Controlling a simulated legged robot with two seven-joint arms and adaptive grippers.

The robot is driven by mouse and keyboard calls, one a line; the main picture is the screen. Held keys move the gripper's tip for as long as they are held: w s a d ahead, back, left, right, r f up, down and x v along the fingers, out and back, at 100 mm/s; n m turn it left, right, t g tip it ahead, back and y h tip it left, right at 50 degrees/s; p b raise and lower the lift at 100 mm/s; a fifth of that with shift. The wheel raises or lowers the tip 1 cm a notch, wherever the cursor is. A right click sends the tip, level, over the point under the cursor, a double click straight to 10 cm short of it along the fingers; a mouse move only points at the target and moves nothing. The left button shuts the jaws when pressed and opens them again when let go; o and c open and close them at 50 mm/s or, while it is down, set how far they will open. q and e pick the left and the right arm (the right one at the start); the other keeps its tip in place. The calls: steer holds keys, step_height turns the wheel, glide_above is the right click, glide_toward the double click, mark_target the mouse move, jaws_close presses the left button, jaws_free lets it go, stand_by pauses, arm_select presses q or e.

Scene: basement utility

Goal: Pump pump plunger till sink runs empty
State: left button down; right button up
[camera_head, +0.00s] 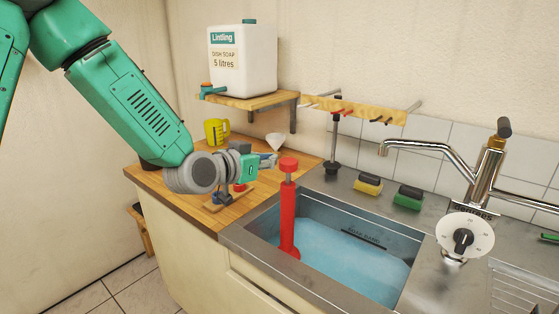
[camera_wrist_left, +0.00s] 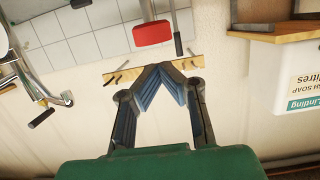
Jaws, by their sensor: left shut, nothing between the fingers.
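The red pump (camera_head: 288,215) stands upright in the sink (camera_head: 228,236), near its left end, with its foot in blue water (camera_head: 345,262). A red cap-like handle (camera_head: 288,164) tops its short grey rod. My left gripper (camera_head: 272,159) is just left of the handle, at about its height, and appears apart from it. In the left wrist view the fingertips (camera_wrist_left: 160,68) meet with nothing between them, and the red handle (camera_wrist_left: 153,33) shows just beyond them. The water covers the sink floor. My right gripper is not in view.
A chrome tap (camera_head: 430,150) and a white dial (camera_head: 465,238) stand right of the sink. Two sponges (camera_head: 408,198) and a black plunger (camera_head: 333,165) sit behind it. A soap jug (camera_head: 242,60) stands on a wall shelf; a yellow jug (camera_head: 215,131) is on the wooden counter.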

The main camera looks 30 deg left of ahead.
arm_select(q)
steer(key=v, duration=0.4)
steer(key=shift+s+d+r, duration=0.1)
steer(key=shift+d, duration=0.05)
stand_by(0.4)
steer(key=r+p, duration=0.1)
steer(key=p, duration=0.1)
steer(key=r+p, duration=0.1)
steer(key=p, duration=0.1)
steer(key=r+p, duration=0.2)
steer(key=shift+d+r, duration=0.1)
steer(key=shift+d, duration=0.2)
